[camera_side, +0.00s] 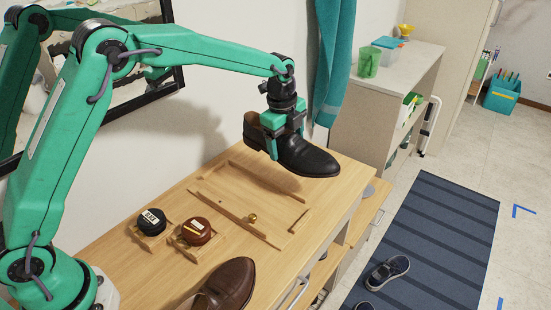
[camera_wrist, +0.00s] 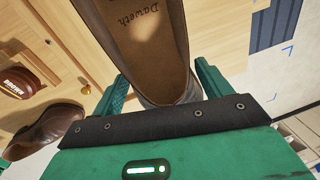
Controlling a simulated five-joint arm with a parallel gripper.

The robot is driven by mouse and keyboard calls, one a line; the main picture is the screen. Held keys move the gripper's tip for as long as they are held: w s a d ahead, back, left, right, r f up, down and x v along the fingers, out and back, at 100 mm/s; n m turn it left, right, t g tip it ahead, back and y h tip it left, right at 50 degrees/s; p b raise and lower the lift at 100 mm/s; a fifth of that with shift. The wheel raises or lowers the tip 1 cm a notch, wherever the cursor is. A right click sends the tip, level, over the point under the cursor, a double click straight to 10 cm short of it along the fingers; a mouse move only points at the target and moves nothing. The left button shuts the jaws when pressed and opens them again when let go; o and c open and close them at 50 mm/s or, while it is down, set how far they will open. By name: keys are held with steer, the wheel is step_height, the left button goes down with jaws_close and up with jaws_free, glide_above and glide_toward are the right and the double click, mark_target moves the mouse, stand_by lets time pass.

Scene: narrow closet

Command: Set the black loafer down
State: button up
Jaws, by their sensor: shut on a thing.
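The black loafer (camera_side: 308,158) is held in the air above the wooden bench top, its toe pointing right in the side view. My gripper (camera_side: 286,143) is shut on it, with the green fingers on both sides of the shoe. In the wrist view my gripper (camera_wrist: 163,85) has a finger on each side of the loafer (camera_wrist: 150,45), and its tan insole with lettering faces the camera. The shoe's toe is hidden there behind the gripper body. Below the shoe in the side view is a shallow wooden frame (camera_side: 235,210) on the bench.
A brown shoe (camera_side: 228,284) sits at the bench's front. Black (camera_side: 152,221) and brown (camera_side: 196,231) polish tins stand left of the frame, near a small brass knob (camera_side: 252,218). A striped rug (camera_side: 430,240) with a dark shoe (camera_side: 388,272) lies on the floor. A teal cloth (camera_side: 333,60) hangs behind.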

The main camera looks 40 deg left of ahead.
steer(key=shift+w+d, duration=0.1)
steer(key=shift+w+d+r, duration=0.1)
steer(key=shift+w+d, duration=0.5)
steer(key=shift+d, duration=0.7)
steer(key=shift+w+d+r, duration=0.1)
steer(key=shift+w+d, duration=0.5)
steer(key=shift+d, duration=0.75)
steer(key=shift+w+d, duration=0.6)
steer(key=shift+d, duration=0.7)
steer(key=w+a+f, duration=0.2)
steer(key=a, duration=0.1)
steer(key=w+a+f, duration=0.2)
steer(key=w+a, duration=0.1)
steer(key=w+a+f, duration=0.2)
steer(key=a+f, duration=0.1)
steer(key=shift+w, duration=0.2)
steer(key=shift+f, duration=2)
steer(key=o, duration=1.3)
steer(key=shift+f, duration=0.1)
